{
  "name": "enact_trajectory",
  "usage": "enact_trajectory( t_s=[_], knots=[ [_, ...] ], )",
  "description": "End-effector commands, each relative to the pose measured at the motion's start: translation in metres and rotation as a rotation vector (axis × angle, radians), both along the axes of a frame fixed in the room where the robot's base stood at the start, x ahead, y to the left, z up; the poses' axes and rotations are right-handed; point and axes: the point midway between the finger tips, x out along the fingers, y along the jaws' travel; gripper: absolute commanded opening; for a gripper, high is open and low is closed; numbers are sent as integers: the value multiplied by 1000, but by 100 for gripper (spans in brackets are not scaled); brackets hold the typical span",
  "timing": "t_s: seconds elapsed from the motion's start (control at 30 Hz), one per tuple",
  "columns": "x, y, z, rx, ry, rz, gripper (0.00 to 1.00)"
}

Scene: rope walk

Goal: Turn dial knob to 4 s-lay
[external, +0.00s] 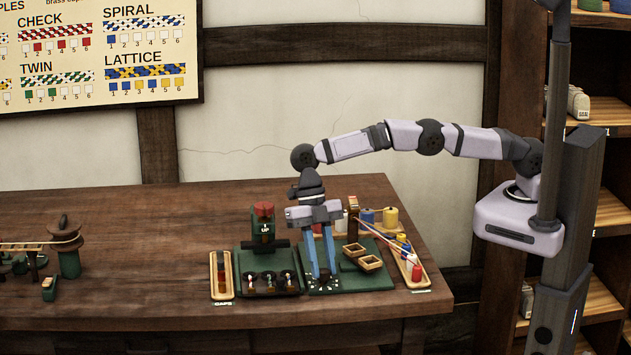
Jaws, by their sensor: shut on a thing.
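My gripper (322,272) points straight down with its two long blue fingers close together. It is shut on the small dark dial knob (322,283), which sits at the front left of the green board (350,284). The fingertips cover most of the knob. The dial's markings are too small to read, so I cannot tell which setting it points to.
Left of the board is a dark green unit (264,232) with a red top and an "UP" label, with several round dark parts before it. A wooden tray (221,290) stands further left. Two small wooden boxes (363,258) and spools (390,216) are on the right.

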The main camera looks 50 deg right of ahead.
Motion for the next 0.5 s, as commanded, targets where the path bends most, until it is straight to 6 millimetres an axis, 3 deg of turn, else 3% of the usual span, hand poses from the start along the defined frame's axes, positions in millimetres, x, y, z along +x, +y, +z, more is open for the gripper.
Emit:
enact_trajectory(
  t_s=[0.03,0.1,0.5],
  knots=[
    [0,-1,-1,-3,-1,0,29],
    [0,-1,-1,-3,-1,0,43],
    [1,0,2,0,-1,-1,43]
  ],
)
